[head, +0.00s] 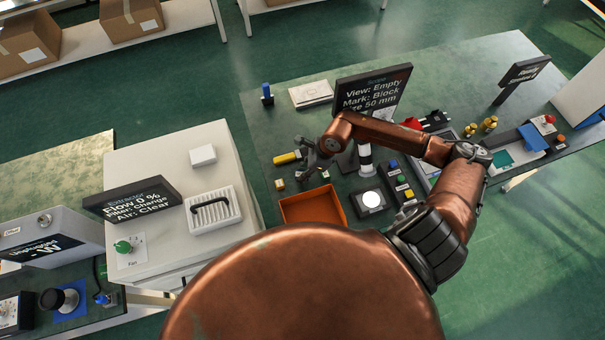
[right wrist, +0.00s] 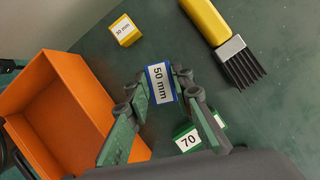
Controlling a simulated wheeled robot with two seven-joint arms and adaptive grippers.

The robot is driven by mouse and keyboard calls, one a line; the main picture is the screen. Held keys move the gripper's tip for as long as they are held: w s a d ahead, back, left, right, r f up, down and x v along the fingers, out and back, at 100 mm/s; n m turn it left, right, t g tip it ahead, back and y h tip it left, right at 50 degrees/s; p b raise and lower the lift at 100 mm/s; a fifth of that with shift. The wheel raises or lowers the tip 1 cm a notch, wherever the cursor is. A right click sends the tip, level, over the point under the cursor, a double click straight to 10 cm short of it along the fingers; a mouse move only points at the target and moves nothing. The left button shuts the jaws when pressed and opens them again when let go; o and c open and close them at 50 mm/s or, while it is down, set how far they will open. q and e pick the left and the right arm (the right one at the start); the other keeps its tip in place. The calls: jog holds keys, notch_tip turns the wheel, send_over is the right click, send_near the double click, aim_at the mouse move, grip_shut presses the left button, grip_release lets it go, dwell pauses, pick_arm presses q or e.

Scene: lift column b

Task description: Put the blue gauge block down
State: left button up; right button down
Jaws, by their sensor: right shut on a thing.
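My right gripper (head: 312,167) is over the bench, just above the orange bin in the head view. In the right wrist view, the right gripper (right wrist: 158,88) is shut on the blue gauge block (right wrist: 160,84), which has a white face marked 50 mm. I cannot tell whether the block touches the bench or hangs just above it. The block is hidden or too small to make out in the head view. My left gripper is not in view.
The orange bin (right wrist: 62,112) lies left of the block. A yellow 30 mm block (right wrist: 124,30), a yellow-handled brush (right wrist: 222,38) and a green 70 block (right wrist: 187,138) are nearby. The microscope (head: 365,155) stands to the right. Bare bench shows between block and brush.

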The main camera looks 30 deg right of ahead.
jog(key=shift+f, duration=0.75)
jog(key=shift+f, duration=0.1)
jog(key=c, duration=1.7)
grip_release()
jog(key=v, duration=1.2)
